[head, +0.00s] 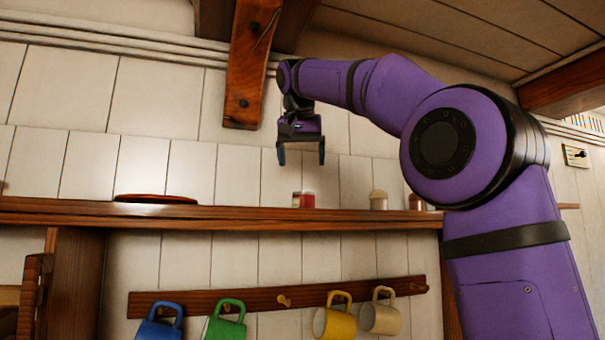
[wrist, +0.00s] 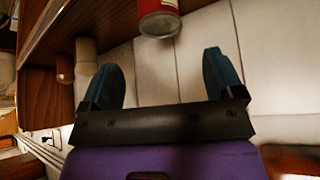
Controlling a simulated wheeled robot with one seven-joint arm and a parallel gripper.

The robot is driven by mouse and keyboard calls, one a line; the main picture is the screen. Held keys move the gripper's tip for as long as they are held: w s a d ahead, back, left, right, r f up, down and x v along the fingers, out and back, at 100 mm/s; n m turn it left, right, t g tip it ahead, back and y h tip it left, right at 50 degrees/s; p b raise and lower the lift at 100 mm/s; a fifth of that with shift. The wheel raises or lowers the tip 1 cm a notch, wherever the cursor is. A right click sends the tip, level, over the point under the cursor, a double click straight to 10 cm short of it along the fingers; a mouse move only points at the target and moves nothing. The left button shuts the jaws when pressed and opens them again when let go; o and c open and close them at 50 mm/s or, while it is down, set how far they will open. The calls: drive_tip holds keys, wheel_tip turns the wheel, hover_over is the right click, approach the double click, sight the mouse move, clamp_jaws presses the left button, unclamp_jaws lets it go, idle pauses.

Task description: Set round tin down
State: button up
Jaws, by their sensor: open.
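The round tin (head: 303,201), red with a pale left part in this view, is on the wooden shelf. Its base is hidden behind the shelf's front edge. My gripper (head: 301,158) hangs above the tin, fingers pointing down, with a clear gap between fingertips and tin. In the wrist view my gripper (wrist: 160,60) has its two blue fingers spread wide with nothing between them. The tin (wrist: 158,20) shows there at the top edge, beyond the fingertips, partly cut off, with a grey round end.
The long shelf (head: 240,216) also bears a reddish-brown plate (head: 155,198) at left, and a pale lidded jar (head: 378,200) and a small brown jar (head: 416,202) at right. Below, several mugs hang from a peg rail (head: 255,298).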

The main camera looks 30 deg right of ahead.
drive_tip(key=shift+s+a+r, duration=0.15)
drive_tip(key=shift+r, duration=0.15)
drive_tip(key=s+a+f+n+y, duration=0.1)
drive_tip(key=s+f+n, duration=0.1)
drive_tip(key=s+f, duration=0.7)
drive_tip(key=s+a+f+n+y, duration=0.1)
drive_tip(key=s+a+f+n, duration=0.1)
drive_tip(key=s+f, duration=0.7)
drive_tip(key=s+a+f+n+y, duration=0.1)
drive_tip(key=s+f, duration=0.8)
drive_tip(key=f, duration=1.3)
drive_tip(key=shift+s+a+n+y, duration=0.4)
drive_tip(key=shift+a+n, duration=0.2)
drive_tip(key=shift+n, duration=0.5)
